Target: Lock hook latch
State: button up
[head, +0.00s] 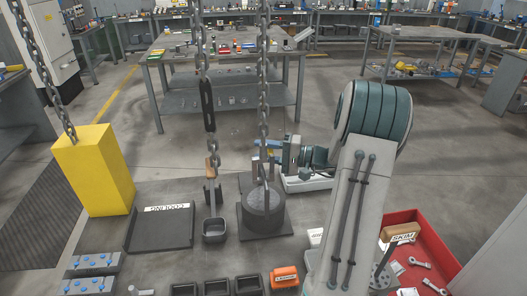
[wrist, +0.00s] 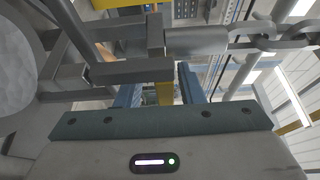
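A chain (head: 263,95) hangs down to a grey metal fitting (head: 258,172) above a dark round pot (head: 263,207), apparently the hook with its latch. The latch is too small to tell apart in the head view. In the wrist view, a grey frame of square bars (wrist: 130,72) joins a round shank (wrist: 196,41) and chain links (wrist: 285,40). My gripper (head: 267,152) points left, close beside this fitting. In the wrist view its blue fingers (wrist: 157,88) stand apart with a gap, behind the grey bars; a yellow strip shows between them. I cannot tell whether they touch the bars.
A red bin (head: 445,250) with tools lies right; a workbench (head: 228,60) stands behind.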

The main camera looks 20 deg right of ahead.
jog(key=b+v, duration=0.2)
jog(key=v, duration=1.1)
jog(key=shift+s+d+b, duration=0.2)
jog(key=shift+s+b, duration=0.05)
jog(key=shift+b, duration=0.15)
